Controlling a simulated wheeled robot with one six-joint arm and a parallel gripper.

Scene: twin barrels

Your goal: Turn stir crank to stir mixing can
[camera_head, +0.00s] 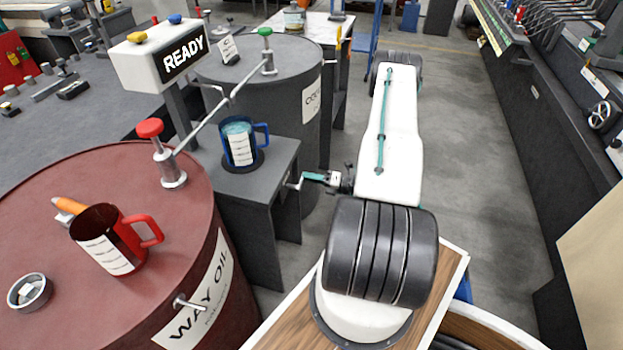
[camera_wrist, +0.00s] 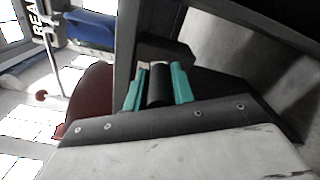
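A blue can with a handle and a white label (camera_head: 238,140), apparently the mixing can, stands upright on a dark disc on a small grey stand (camera_head: 262,160). Bluish liquid shows inside it. A thin silver crank (camera_head: 293,185), apparently the stir crank, sticks out from the stand's right side, below the can. My gripper (camera_head: 318,177) is at the crank's outer end. In the wrist view, the teal fingers of my gripper (camera_wrist: 158,88) lie close on both sides of a dark cylindrical crank handle (camera_wrist: 158,85), seemingly touching it. The contact faces are hidden.
A red barrel (camera_head: 190,235) with a red can (camera_head: 110,240) on top stands at left. A grey barrel (camera_head: 290,70) stands behind the stand. A READY sign box (camera_head: 160,55) rises above the stand. Clear floor (camera_head: 480,170) lies to the right.

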